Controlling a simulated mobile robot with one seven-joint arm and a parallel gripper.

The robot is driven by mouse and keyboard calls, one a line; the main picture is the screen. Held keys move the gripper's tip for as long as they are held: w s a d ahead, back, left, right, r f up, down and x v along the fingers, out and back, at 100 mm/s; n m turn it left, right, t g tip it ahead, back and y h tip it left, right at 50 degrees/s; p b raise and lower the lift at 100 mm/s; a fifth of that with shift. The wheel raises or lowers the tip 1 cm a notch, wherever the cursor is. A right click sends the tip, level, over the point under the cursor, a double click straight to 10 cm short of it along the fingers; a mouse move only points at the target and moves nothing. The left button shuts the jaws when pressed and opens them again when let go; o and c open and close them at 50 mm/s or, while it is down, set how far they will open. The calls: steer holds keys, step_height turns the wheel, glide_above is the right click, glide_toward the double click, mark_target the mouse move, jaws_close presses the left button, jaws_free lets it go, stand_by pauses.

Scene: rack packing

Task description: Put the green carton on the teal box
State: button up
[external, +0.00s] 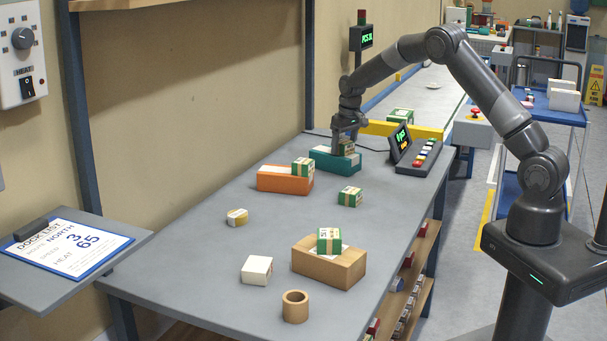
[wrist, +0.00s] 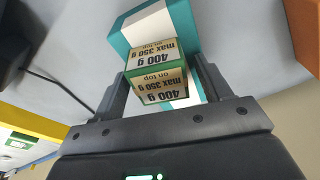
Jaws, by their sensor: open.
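The teal box (external: 322,160) lies at the far end of the grey table; it also shows in the wrist view (wrist: 190,22). A green carton with a tan, printed label (external: 346,147) rests on its right part. In the wrist view this carton (wrist: 158,70) sits between the two fingers of my gripper (wrist: 162,80), which is open around it. In the external view my gripper (external: 347,133) is low over the teal box and partly hides the carton. Whether the fingers touch the carton is hard to tell.
Other green cartons stand on the orange box (external: 285,181), on the bare table (external: 350,196) and on the brown box (external: 328,267). A white box (external: 257,270), a small yellow-white item (external: 237,217) and a tape roll (external: 295,306) lie nearer. A console (external: 415,157) stands right of the teal box.

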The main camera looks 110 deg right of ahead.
mark_target(348, 143)
step_height(348, 143, up, 12)
steer(key=a, duration=0.1)
steer(key=shift+s+a, duration=0.3)
steer(key=shift+s, duration=0.05)
steer(key=w+a+r+n+t, duration=0.15)
steer(key=w+a+r, duration=0.25)
steer(key=a, duration=0.7)
steer(key=w+a+r+n, duration=0.2)
steer(key=w+a+r, duration=0.3)
steer(key=a, duration=0.5)
steer(key=w+a+r+n+t, duration=0.15)
steer(key=w+a+r, duration=0.25)
steer(key=a, duration=0.7)
steer(key=s+a+r+n, duration=0.1)
steer(key=s+a+n, duration=0.1)
steer(key=a, duration=0.7)
steer(key=s+a+r+n, duration=0.1)
steer(key=a+n, duration=0.1)
steer(key=a, duration=0.6)
steer(key=s+a+f+n+t+y, duration=0.1)
steer(key=s+a+f+n, duration=0.3)
steer(key=s+a, duration=0.7)
steer(key=a+t, duration=0.1)
steer(key=a, duration=0.2)
steer(key=shift+s+a+f+y, duration=0.2)
steer(key=shift+y, duration=0.1)
